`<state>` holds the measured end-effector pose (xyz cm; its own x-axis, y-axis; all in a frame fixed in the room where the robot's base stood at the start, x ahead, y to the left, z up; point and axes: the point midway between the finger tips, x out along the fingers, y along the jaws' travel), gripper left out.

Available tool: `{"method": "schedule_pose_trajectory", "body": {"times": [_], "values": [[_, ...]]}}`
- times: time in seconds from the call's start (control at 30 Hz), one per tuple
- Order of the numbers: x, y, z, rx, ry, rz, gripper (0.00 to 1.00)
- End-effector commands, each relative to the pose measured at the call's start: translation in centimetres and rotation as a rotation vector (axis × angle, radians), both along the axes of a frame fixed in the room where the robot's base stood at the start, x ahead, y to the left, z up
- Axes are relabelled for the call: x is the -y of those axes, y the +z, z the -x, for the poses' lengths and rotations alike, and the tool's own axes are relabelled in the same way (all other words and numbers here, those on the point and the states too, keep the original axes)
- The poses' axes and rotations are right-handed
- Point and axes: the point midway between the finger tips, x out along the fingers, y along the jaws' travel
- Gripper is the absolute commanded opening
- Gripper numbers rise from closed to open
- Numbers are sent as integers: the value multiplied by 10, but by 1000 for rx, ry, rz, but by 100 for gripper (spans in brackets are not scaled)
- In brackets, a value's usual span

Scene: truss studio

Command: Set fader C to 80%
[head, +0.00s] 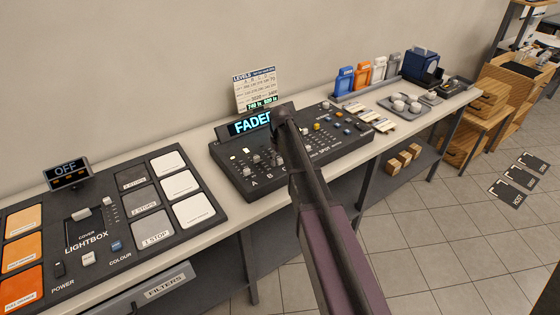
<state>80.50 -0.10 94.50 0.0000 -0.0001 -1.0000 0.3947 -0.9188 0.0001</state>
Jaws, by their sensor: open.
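The dark fader console (232,178) stands on the long bench, behind my arm in the head view. My arm reaches up over the console; my gripper does not show.
Left of the console is a lightbox panel (105,225) with an "OFF" display (66,173). Right are knobs, pale key-like pieces (380,122), a grey tray (405,106) and a blue box (421,65). A wooden shelf unit (500,85) stands far right. The tiled floor in front is mostly clear.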

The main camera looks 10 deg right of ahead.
Motion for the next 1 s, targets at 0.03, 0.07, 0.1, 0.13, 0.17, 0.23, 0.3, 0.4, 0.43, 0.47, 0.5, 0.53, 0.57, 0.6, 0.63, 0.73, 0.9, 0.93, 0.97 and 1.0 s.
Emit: {"method": "schedule_pose_trajectory", "body": {"times": [0.03,0.07,0.1,0.13,0.17,0.23,0.3,0.4,0.43,0.47,0.5,0.53,0.57,0.6,0.63,0.73,0.9,0.93,0.97,1.0], "values": [[0,0,0,0,0,0,69],[0,0,0,0,0,0,69],[0,0,0,0,0,0,69],[0,0,0,0,0,0,69],[0,0,0,0,0,0,60],[0,0,0,0,0,0,39],[0,0,0,0,0,0,18],[0,0,0,0,0,0,0],[0,0,0,0,0,0,0],[0,0,0,0,0,0,0],[0,0,0,0,0,0,0],[0,0,0,0,0,0,0],[-1,0,-1,0,0,-1,0],[-1,0,-3,0,0,-1,0],[-2,0,-5,0,1,-1,0],[-7,0,-16,0,1,-1,0],[-18,0,-45,0,2,-1,0],[-20,0,-49,-1,2,-1,0],[-22,0,-54,-1,2,-1,0],[-24,0,-58,-1,1,-1,0]]}}
